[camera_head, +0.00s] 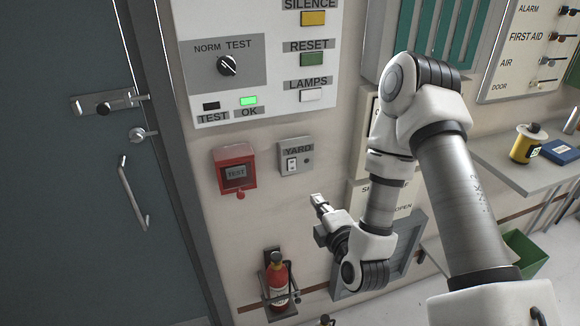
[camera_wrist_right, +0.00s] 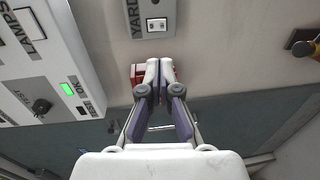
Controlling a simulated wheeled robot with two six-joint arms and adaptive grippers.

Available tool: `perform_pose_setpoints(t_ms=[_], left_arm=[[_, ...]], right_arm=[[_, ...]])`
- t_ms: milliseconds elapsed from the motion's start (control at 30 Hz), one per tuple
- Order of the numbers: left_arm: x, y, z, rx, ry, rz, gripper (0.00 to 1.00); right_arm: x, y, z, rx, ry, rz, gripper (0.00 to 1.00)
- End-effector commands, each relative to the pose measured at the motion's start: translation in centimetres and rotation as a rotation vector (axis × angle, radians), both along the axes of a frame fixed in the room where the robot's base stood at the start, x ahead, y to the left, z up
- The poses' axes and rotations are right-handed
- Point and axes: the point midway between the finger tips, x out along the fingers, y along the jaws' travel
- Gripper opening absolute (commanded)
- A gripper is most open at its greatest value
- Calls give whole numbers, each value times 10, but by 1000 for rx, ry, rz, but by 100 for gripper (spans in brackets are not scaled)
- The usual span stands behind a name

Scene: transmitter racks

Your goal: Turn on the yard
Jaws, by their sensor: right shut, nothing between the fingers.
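The grey YARD switch plate (camera_head: 296,156) is on the wall below the large white panel. It has a small white rocker (camera_head: 291,164) and a dark round spot at its right. In the right wrist view the YARD plate (camera_wrist_right: 152,18) is at the top, just beyond the fingertips. My right gripper (camera_head: 318,200) is shut and empty, below and to the right of the plate, apart from it. In the right wrist view its fingertips (camera_wrist_right: 160,68) are together. Which way the rocker is set is too small to tell. My left gripper is out of view.
A white panel (camera_head: 290,105) with a NORM/TEST knob and lit green OK lamp is above. A grey door (camera_head: 75,200) is at left, a shelf (camera_head: 515,172) at right.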

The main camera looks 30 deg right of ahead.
Motion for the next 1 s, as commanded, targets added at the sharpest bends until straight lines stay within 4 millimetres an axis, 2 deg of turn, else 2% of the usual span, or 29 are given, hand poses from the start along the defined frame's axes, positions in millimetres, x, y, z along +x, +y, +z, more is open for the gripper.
perform_pose_setpoints(t_ms=[167, 267, 367, 433, 800, 1000], left_arm=[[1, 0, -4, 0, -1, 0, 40], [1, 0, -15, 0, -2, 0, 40], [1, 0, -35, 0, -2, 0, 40], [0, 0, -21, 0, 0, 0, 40], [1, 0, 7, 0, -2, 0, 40], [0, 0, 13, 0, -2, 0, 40]], right_arm=[[2, 0, -3, -1, 1, 1, 0], [9, -2, -7, 0, -2, 1, 0], [24, -5, -12, -1, -6, 1, 0], [37, -8, -2, -4, 0, 1, 0], [113, -27, -11, -3, 2, 1, 0], [134, -32, -16, -1, 1, 1, 0]])
